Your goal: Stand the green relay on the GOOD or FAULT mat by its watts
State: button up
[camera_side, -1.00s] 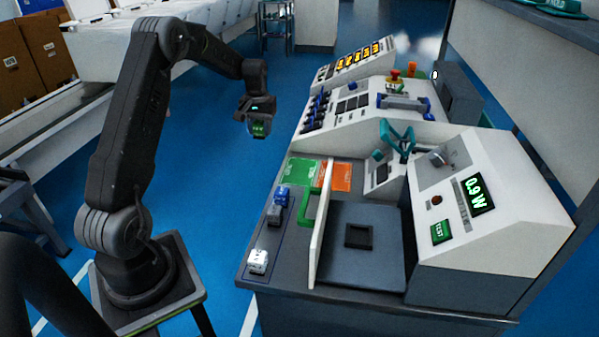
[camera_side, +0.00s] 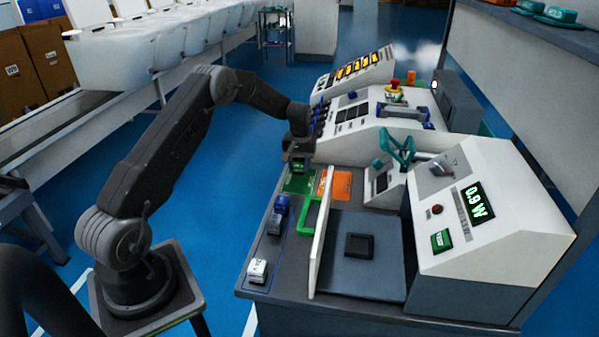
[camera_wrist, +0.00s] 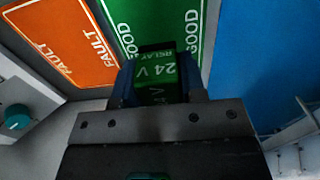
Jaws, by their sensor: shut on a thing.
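The green relay (camera_wrist: 155,72), marked RELAY 24 V, is held between the fingers of my gripper (camera_wrist: 160,90) in the wrist view. In the side view my gripper (camera_side: 299,160) holds it over the green GOOD mat (camera_side: 299,183). Whether the relay touches the mat cannot be told. In the wrist view the GOOD mat (camera_wrist: 125,15) lies beyond the relay, partly hidden by it. The orange FAULT mat (camera_side: 336,185) lies to its right in the side view and shows at the left in the wrist view (camera_wrist: 62,40). The tester display (camera_side: 477,203) reads 0.9 W.
A blue relay (camera_side: 278,216) and a white relay (camera_side: 257,270) stand in the left tray. The dark test socket (camera_side: 359,245) is empty. The console (camera_side: 385,120) rises behind.

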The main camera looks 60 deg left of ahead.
aim_at(300, 172)
jog(key=shift+f, duration=1.45)
jog(key=shift+f, duration=0.1)
jog(key=o, duration=1)
